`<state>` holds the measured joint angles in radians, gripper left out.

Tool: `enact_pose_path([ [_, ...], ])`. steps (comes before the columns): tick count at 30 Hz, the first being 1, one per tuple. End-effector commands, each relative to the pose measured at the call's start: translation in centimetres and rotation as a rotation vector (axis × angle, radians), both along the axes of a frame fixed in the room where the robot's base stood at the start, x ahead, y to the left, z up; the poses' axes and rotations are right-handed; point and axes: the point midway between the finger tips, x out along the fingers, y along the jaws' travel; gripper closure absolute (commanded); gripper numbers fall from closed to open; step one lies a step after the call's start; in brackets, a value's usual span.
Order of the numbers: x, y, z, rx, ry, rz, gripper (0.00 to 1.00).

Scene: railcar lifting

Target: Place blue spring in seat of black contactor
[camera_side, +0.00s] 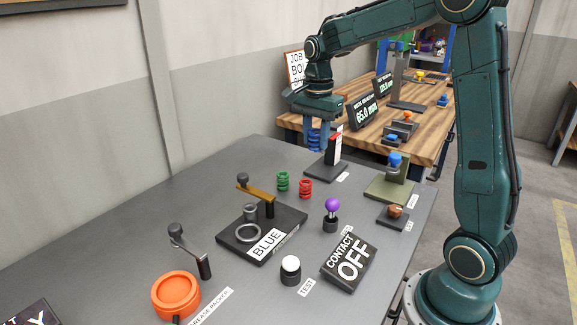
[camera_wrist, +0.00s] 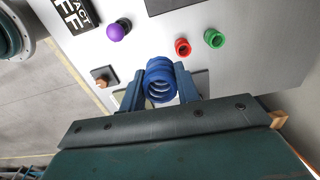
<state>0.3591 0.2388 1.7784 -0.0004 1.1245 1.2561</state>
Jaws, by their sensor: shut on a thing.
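My gripper (camera_side: 316,134) is shut on the blue spring (camera_side: 314,141), holding it at the far end of the grey table. In the wrist view the blue spring (camera_wrist: 160,80) sits upright between the two blue fingers of my gripper (camera_wrist: 161,92). The black contactor (camera_side: 227,238) lies nearer the side camera, at the middle of the table, with a BLUE label. It carries a metal ring seat (camera_side: 248,233), a post and a brass-coloured lever (camera_side: 255,191) with a dark knob. The ring looks empty. My gripper is well apart from it.
A green spring (camera_side: 282,181) and a red spring (camera_side: 305,188) stand between my gripper and the contactor. An orange pot (camera_side: 176,295) stands at the front.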

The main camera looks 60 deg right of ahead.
Motion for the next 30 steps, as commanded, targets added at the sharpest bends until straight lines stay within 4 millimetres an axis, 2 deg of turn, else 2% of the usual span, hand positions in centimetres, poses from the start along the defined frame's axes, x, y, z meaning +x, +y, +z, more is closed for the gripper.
enact_pose_path([
  [6,-2.4,-2.3,1.2,0.000,-0.002,-0.275,0.94],
  [12,-3.6,-3.3,1.7,0.000,-0.001,-0.412,0.94],
  [25,-3.9,-3.5,1.7,0.000,-0.001,-0.441,0.94],
  [30,-3.9,-3.5,1.0,0.000,0.002,-0.440,0.94],
])
